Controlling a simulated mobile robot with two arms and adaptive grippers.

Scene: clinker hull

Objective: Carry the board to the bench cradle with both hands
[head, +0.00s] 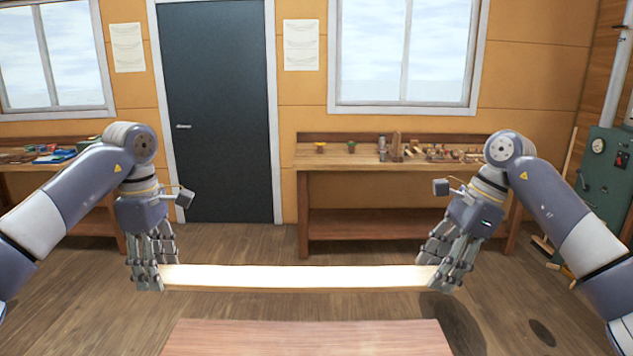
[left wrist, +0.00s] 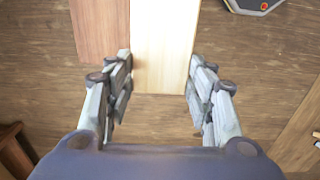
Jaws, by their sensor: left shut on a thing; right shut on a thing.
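A long pale wooden board (head: 297,278) spans level between my two grippers, raised above the floor. My left gripper (head: 150,278) is shut on its left end, and my right gripper (head: 446,279) is shut on its right end. In the left wrist view the board (left wrist: 163,42) lies between the two fingers of my left gripper (left wrist: 160,82), its end showing just past the fingertips. A workbench (head: 400,165) stands against the back wall with several small tools on it. I cannot make out a cradle there.
A reddish wooden surface (head: 305,340) lies at the bottom front, and also shows beside the board in the left wrist view (left wrist: 100,28). Another bench (head: 50,166) stands at left, a green machine (head: 604,165) at right. Floor (head: 240,240) is clear before the dark door (head: 218,110).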

